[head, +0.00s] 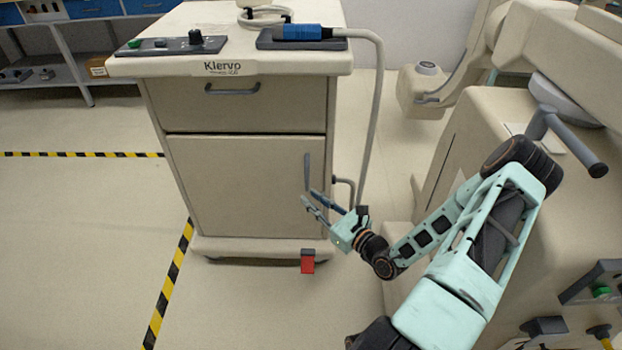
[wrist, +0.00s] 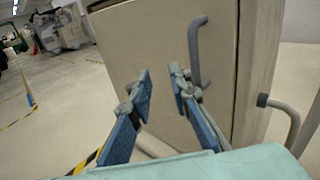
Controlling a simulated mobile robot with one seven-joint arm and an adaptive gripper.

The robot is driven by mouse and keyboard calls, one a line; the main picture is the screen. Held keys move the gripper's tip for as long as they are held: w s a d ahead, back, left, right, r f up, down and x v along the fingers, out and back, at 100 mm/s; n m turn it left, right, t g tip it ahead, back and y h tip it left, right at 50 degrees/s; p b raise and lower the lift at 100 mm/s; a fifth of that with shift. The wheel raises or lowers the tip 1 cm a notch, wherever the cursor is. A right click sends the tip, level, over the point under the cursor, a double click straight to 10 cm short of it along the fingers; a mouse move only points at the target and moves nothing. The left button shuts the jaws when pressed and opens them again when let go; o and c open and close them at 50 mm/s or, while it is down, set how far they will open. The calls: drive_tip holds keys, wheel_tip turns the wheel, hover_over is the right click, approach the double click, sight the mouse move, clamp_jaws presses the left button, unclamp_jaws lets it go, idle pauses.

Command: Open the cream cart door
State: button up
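The cream cart (head: 155,105) stands in the middle of the head view, with a drawer above a door. The cart door (head: 240,180) is shut flush with the cart's front. Its grey vertical handle (head: 307,172) is near the door's right edge. In the wrist view the door (wrist: 160,50) fills the middle, with the handle (wrist: 194,50) just beyond the fingers. My gripper (head: 308,199) is in front of the door's right side, just below the handle. In the wrist view my gripper (wrist: 160,83) is open, its two blue fingers apart with nothing between them.
A grey side rail (wrist: 280,108) is at the cart's right, with a hanging hose (head: 376,110) nearby. A red pedal (head: 308,261) is low at the front. Large cream equipment (head: 470,140) stands close at right. The floor left and in front is clear, with striped tape (head: 165,295).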

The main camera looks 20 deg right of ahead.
sight(308, 176)
drive_tip(key=w+h+b, duration=0.1)
drive_tip(key=w, duration=0.2)
drive_tip(key=w+d+m+b, duration=0.1)
drive_tip(key=w, duration=0.2)
drive_tip(key=w+d+m+t+h+b, duration=0.1)
drive_tip(key=w, duration=0.2)
drive_tip(key=shift+w+d+f+h, duration=0.15)
drive_tip(key=shift+w+f+h, duration=0.1)
drive_tip(key=shift+w+h, duration=0.1)
drive_tip(key=shift+w+r, duration=0.1)
drive_tip(key=shift+w, duration=0.5)
clamp_jaws()
